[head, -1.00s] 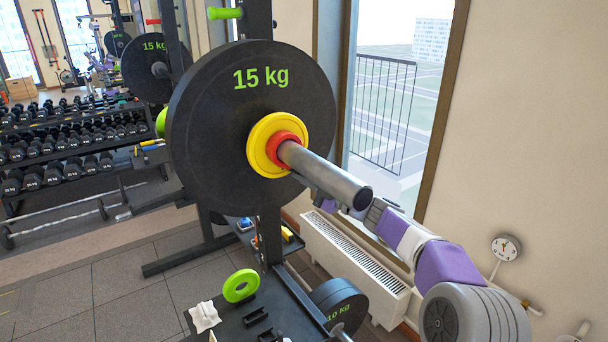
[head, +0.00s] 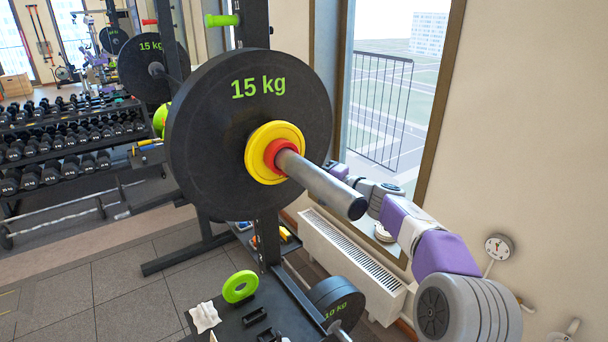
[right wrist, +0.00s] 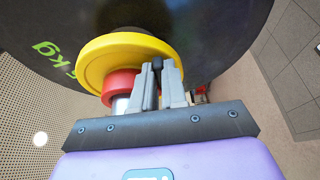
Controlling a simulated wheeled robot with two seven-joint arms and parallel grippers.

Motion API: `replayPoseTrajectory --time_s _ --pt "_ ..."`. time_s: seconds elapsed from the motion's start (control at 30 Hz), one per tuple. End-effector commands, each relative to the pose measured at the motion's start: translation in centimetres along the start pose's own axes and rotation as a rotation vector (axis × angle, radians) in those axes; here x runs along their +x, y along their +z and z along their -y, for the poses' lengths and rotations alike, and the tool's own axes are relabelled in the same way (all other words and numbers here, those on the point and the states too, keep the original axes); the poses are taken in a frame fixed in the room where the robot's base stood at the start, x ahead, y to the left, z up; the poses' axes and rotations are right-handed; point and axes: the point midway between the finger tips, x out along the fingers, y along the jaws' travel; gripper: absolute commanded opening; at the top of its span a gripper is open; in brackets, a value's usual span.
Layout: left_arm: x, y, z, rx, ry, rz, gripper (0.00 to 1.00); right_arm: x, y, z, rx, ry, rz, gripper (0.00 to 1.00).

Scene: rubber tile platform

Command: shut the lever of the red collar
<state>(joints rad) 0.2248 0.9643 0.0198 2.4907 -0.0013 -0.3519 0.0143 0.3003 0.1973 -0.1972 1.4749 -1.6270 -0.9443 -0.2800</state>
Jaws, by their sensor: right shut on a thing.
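The red collar (head: 277,155) sits around the bar sleeve (head: 325,187), against a yellow plate (head: 262,168). In the right wrist view the red collar (right wrist: 119,84) shows left of my fingers, next to the yellow plate (right wrist: 98,58). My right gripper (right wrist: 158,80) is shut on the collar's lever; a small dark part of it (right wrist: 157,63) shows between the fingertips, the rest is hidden. In the head view my right arm reaches in from the right behind the sleeve, which partly hides the gripper. My left gripper is not in view.
A black 15 kg plate (head: 215,125) stands behind the yellow one on the rack. A window (head: 385,110) and a radiator (head: 352,262) are behind my right arm.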

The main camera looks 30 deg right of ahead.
Motion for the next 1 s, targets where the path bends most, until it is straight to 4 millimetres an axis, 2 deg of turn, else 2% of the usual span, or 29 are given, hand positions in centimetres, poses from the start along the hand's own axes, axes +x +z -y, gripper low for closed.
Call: replayPoseTrajectory --time_s 0.23,0.27,0.4,0.8,1.0 --pt "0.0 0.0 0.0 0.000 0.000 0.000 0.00 0.0 0.0 0.0 -0.003 0.000 0.000 0.00" --pt "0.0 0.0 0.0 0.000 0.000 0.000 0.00 0.0 0.0 0.0 -0.003 0.000 0.000 0.17" --pt "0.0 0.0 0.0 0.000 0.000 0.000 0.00 0.0 0.0 0.0 -0.002 0.000 0.000 0.38" --pt "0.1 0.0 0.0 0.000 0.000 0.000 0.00 0.0 0.0 -0.2 0.003 0.007 0.000 0.38" --pt "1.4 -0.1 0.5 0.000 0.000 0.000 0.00 -0.1 0.0 0.7 0.113 0.053 0.000 0.38"
